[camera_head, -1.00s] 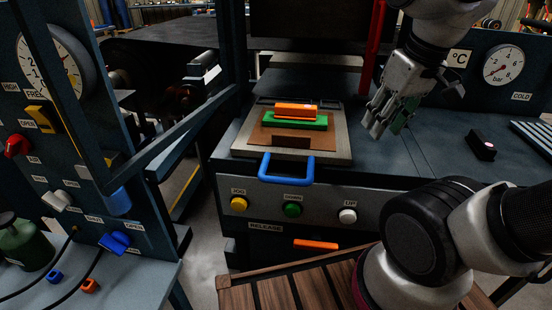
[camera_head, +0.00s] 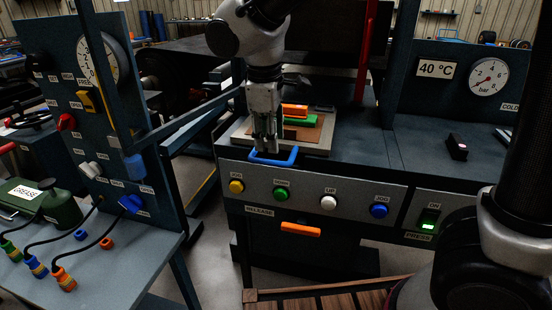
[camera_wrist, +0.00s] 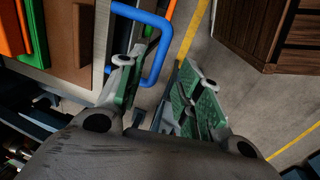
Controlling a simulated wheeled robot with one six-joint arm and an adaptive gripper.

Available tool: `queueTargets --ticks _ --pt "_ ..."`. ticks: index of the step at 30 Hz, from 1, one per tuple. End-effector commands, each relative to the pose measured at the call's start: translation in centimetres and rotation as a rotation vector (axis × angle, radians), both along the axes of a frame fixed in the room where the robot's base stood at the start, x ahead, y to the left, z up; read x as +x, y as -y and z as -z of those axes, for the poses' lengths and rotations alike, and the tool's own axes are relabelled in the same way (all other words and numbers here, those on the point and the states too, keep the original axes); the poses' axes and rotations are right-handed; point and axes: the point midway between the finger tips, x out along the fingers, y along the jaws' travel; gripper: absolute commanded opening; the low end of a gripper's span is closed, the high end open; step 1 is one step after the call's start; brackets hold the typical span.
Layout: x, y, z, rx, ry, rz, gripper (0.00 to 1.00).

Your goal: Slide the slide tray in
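The slide tray (camera_head: 322,143) is a pale metal plate on the press bench, also at upper left in the wrist view (camera_wrist: 98,62). It carries a brown board with a green block (camera_head: 313,120) and an orange block (camera_head: 295,110) on top. Its blue U-shaped handle (camera_head: 284,162) sticks out at the front edge; it also shows in the wrist view (camera_wrist: 158,58). My gripper (camera_head: 265,148) points down at the left part of the handle and partly hides the tray. In the wrist view its fingers (camera_wrist: 153,70) are apart and empty. Contact with the handle cannot be told.
The front panel below has several buttons and an orange release handle (camera_head: 300,229). A dark post (camera_head: 391,70) and a red upright (camera_head: 365,50) stand right of the tray. A wooden crate (camera_head: 320,298) is in front.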

Motion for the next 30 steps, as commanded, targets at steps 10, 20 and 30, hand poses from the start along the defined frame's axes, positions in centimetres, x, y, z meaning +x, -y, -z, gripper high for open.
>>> queueTargets --ticks 10,20,30 --pt "0.9 0.5 5.3 -0.003 -0.003 0.003 0.35" --pt "1.0 0.5 6.1 0.0 -0.001 0.003 0.35" --pt "1.0 0.5 6.1 0.0 -0.001 0.003 0.0"
